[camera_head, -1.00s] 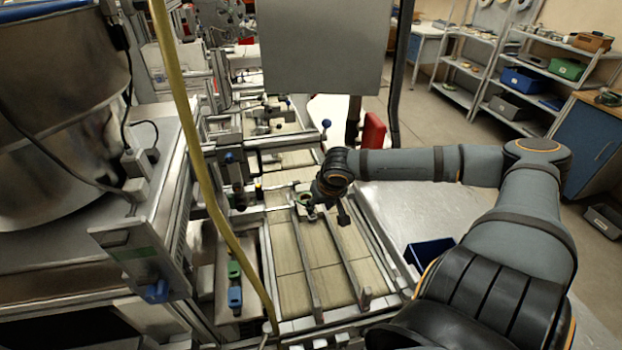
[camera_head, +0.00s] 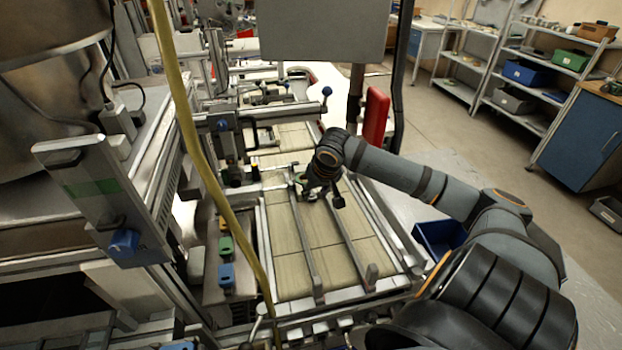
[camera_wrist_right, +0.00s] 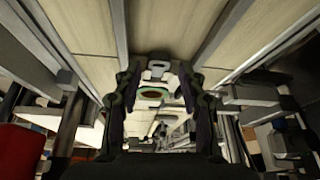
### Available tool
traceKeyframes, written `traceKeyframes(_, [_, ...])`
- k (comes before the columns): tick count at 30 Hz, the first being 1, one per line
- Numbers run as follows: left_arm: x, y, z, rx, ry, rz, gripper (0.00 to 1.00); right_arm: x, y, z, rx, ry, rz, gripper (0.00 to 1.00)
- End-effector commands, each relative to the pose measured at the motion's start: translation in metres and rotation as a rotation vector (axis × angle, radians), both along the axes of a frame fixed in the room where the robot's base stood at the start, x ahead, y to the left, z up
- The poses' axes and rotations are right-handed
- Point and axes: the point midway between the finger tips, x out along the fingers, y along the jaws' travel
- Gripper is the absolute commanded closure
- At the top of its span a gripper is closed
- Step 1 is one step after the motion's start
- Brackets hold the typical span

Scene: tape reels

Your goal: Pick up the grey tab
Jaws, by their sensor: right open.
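A small grey tab (camera_wrist_right: 158,67) with an opening in it shows in the right wrist view, between and just past the fingertips of my right gripper (camera_wrist_right: 159,77). My right gripper is open, with its two dark fingers on either side of the tab and no clear contact. A round piece with a green and orange rim (camera_wrist_right: 153,93) lies next to the tab. In the head view my right gripper (camera_head: 319,196) points down over the tan conveyor (camera_head: 291,271), and the tab cannot be made out there. My left gripper is not in view.
Two metal rails (camera_head: 305,249) run along the conveyor near the gripper. A yellow cable (camera_head: 190,128) hangs at the left. A grey panel (camera_head: 320,28) hangs above. A blue bin (camera_head: 438,238) stands to the right, with shelves (camera_head: 515,90) beyond.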

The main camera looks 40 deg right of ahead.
Motion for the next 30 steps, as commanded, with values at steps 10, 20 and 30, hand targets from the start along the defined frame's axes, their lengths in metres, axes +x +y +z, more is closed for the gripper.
traceKeyframes(10, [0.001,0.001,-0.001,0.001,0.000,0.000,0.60,0.015,-0.006,-0.032,0.000,0.000,-0.001,0.59])
traceKeyframes(20, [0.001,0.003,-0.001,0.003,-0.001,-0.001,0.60,0.015,-0.007,-0.032,-0.002,-0.002,0.000,0.77])
traceKeyframes(30, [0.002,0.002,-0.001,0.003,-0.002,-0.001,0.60,0.015,-0.007,-0.032,-0.002,-0.003,0.000,0.83])
